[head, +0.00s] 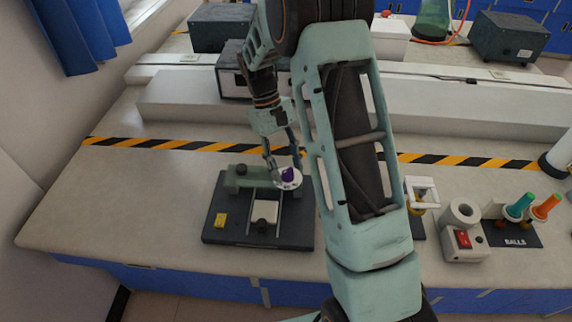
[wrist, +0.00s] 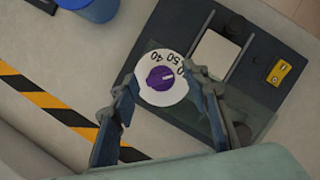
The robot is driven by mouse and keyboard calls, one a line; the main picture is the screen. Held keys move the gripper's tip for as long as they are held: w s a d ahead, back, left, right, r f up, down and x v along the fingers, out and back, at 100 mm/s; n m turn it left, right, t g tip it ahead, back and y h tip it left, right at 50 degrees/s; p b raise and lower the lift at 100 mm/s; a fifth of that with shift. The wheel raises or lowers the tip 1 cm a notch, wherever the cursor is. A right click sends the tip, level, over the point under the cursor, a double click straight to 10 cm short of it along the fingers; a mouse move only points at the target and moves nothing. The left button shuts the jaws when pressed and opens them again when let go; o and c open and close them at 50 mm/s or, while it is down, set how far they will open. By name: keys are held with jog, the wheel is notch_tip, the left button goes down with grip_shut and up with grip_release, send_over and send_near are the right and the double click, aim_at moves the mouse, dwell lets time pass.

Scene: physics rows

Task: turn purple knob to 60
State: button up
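The purple knob (wrist: 160,78) sits at the centre of a white round dial (wrist: 158,97) on a dark device (head: 220,231). In the wrist view the dial shows 40 and 50, and another number is partly hidden by a fingertip. A pale mark on the knob points right, towards that finger side. The knob also shows in the head view (head: 288,174). My gripper (wrist: 161,77) is open, with one fingertip on each side of the knob and visible gaps between. I cannot tell how far the tips are above the dial.
The device also carries a yellow block (head: 221,220) and a pale block (head: 264,212). A striped tape (head: 170,145) runs behind it. The counter left of the device is clear.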

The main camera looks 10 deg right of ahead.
jog(key=v, duration=1.2)
